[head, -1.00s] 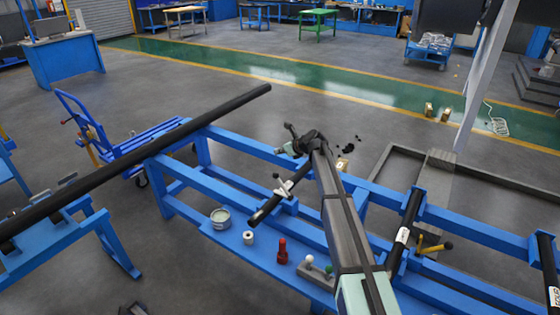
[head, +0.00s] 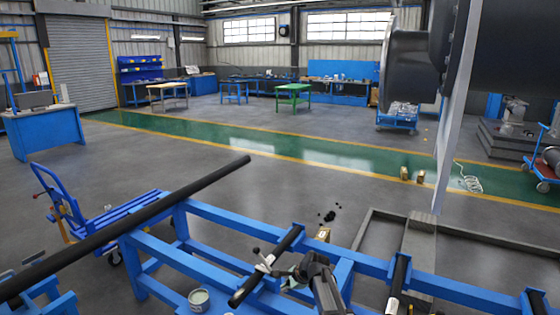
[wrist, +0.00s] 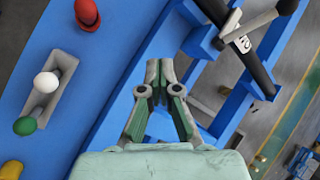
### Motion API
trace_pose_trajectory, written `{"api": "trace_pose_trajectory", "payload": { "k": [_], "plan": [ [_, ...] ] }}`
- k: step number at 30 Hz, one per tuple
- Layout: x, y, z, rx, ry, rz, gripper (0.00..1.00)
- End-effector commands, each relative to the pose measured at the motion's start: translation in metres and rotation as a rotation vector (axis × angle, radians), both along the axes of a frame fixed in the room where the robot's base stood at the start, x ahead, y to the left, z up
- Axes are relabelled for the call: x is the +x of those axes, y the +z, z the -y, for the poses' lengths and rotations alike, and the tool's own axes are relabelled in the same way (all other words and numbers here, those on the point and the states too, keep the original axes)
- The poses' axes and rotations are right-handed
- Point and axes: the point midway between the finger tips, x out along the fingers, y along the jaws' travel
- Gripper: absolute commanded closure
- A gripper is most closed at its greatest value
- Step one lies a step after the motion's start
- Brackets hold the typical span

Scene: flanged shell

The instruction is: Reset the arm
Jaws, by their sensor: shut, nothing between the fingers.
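My gripper (wrist: 160,75) shows in the wrist view with its pale grey-green fingers together and nothing between them. It is over the blue frame (wrist: 115,95); its height above it is hard to judge. In the head view my arm's dark end is at the bottom centre, over the blue rack (head: 225,222). The fingertips are not clear there.
A long black pipe (head: 140,222) and a tin (head: 199,300) are near the rack.

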Motion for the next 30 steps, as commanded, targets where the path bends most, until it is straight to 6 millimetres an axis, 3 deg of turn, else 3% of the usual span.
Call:
{"api": "trace_pose_trajectory", "payload": {
  "k": [1, 6, 12, 21, 30],
  "plan": [
    [-0.041, -0.014, 0.015, -0.076, 0.092, 0.013, 1.00],
    [-0.139, -0.054, 0.064, -0.326, 0.465, 0.045, 1.00],
    [-0.227, -0.077, 0.107, -0.508, 0.844, 0.042, 1.00],
    [-0.323, -0.088, 0.149, -0.628, 1.263, 0.003, 1.00],
    [-0.366, -0.140, 0.150, -0.559, 1.316, -0.089, 1.00]
  ]
}}
